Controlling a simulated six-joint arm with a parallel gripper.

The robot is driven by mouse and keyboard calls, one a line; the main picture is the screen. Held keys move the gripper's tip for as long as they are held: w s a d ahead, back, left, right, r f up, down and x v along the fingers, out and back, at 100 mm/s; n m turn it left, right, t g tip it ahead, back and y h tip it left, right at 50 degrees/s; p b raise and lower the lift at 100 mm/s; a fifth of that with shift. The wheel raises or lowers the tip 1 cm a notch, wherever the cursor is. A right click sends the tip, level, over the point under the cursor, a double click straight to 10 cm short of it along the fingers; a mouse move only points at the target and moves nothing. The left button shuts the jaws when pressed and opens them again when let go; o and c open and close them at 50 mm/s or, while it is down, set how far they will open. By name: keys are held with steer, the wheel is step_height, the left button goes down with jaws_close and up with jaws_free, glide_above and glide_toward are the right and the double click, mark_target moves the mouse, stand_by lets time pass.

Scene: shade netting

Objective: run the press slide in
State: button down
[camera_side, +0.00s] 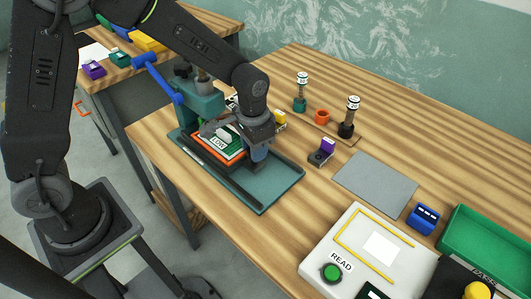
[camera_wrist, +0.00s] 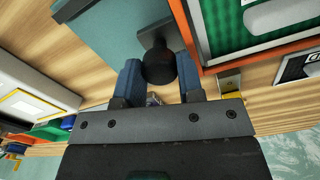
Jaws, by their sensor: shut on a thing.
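The teal press (camera_side: 205,100) with a blue lever (camera_side: 158,80) stands near the table's left edge. Its flat teal base (camera_side: 275,190) extends toward the front and shows in the wrist view (camera_wrist: 100,22). The press slide (camera_side: 238,157) sits on this base, orange-edged, carrying a green board and a pale piece labelled LOW. Its orange edge and green board also show in the wrist view (camera_wrist: 250,55). My gripper (camera_side: 259,155) is at the slide's front end. In the wrist view its blue fingers (camera_wrist: 160,80) are shut on the slide's black knob (camera_wrist: 159,66). My arm hides part of the press.
Two small posts (camera_side: 301,93) (camera_side: 348,118) and an orange cup (camera_side: 323,115) stand behind. A purple-topped block (camera_side: 321,152) and a grey mat (camera_side: 375,182) lie to the right. A white READ box (camera_side: 345,240) and a green tray (camera_side: 490,235) are at front right.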

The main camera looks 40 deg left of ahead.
steer(key=shift+a, duration=0.3)
steer(key=c, duration=0.8)
jaws_free()
steer(key=shift+o, duration=0.2)
steer(key=shift+d, duration=0.1)
step_height(320, 180, up, 14)
steer(key=s+a+r+n+t, duration=0.1)
steer(key=s+a+r+t, duration=0.1)
steer(key=s, duration=0.7)
steer(key=s+a+r+n+t, duration=0.2)
steer(key=s+a+t, duration=0.1)
steer(key=s, duration=0.6)
steer(key=shift+a+t, duration=0.3)
steer(key=shift+a, duration=0.6)
